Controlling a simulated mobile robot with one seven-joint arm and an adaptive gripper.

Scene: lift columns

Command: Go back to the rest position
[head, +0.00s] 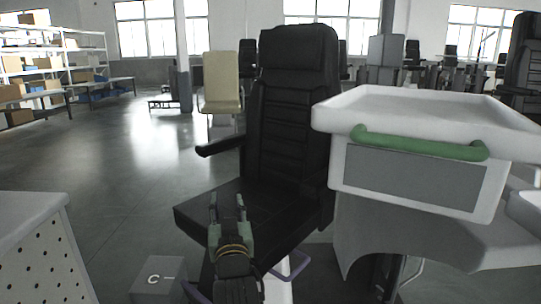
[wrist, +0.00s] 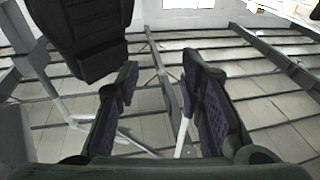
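My gripper (head: 227,208) shows low in the middle of the head view, in front of the seat of a black chair (head: 291,110). Its two fingers stand apart with nothing between them. In the wrist view my gripper (wrist: 158,82) is also open and empty, with a gap between the dark finger pads. A dark padded object fills the upper left of the wrist view; I cannot tell which one it is.
A white cart with a green handle (head: 420,144) stands close at the right. A white perforated cabinet (head: 40,250) is at the lower left, and a grey box (head: 158,278) is beside it. Shelves with boxes (head: 40,65) line the far left. Open floor (head: 120,150) lies at the left.

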